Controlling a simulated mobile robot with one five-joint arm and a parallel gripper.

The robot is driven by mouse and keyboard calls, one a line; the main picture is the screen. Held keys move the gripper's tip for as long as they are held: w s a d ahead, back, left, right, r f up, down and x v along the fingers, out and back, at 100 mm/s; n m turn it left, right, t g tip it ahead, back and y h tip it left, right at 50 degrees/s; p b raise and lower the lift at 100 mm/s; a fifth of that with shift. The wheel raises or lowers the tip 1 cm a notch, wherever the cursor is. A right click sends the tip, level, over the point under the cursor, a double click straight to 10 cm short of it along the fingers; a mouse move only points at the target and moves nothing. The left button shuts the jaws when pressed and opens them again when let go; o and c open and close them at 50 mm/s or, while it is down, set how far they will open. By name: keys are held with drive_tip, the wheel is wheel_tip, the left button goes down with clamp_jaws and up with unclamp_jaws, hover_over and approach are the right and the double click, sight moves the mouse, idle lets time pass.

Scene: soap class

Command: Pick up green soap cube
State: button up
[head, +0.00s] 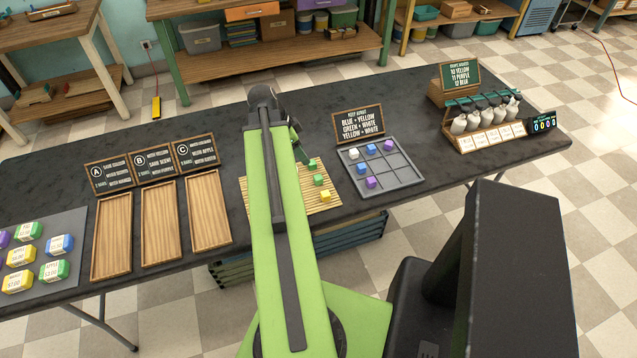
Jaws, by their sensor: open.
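Two small green soap cubes lie on the slatted bamboo mat (290,193): a far one (313,164) and a nearer one (319,180). A yellow cube (326,195) lies in front of them in the same row. My gripper (304,158) is beyond my green arm, just left of and close to the far green cube. It is open and looks empty; its fingers are small in this view, and I cannot tell whether they touch that cube. My arm hides the left middle of the mat.
A grey grid tray (405,183) right of the mat holds white, blue and purple cubes; some cells are empty. A sign (358,124) stands behind it. Three wooden trays (160,225) and wrapped soaps (56,245) are left. A bottle rack (485,125) stands at the far right.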

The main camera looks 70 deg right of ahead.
drive_tip(key=b, duration=0.8)
hover_over(318, 177)
drive_tip(key=w+a, duration=0.2)
wheel_tip(318, 177, down, 10)
drive_tip(key=shift+d+r, duration=0.1)
drive_tip(key=shift+r, duration=0.15)
drive_tip(key=shift+s+d+f+b, duration=0.15)
drive_tip(key=shift+s+f+b, duration=0.05)
drive_tip(key=shift+s+b, duration=0.1)
drive_tip(key=b+x, duration=0.5)
drive_tip(key=shift+w+f, duration=0.15)
drive_tip(key=shift+f, duration=0.1)
drive_tip(key=shift+r, duration=0.2)
clamp_jaws()
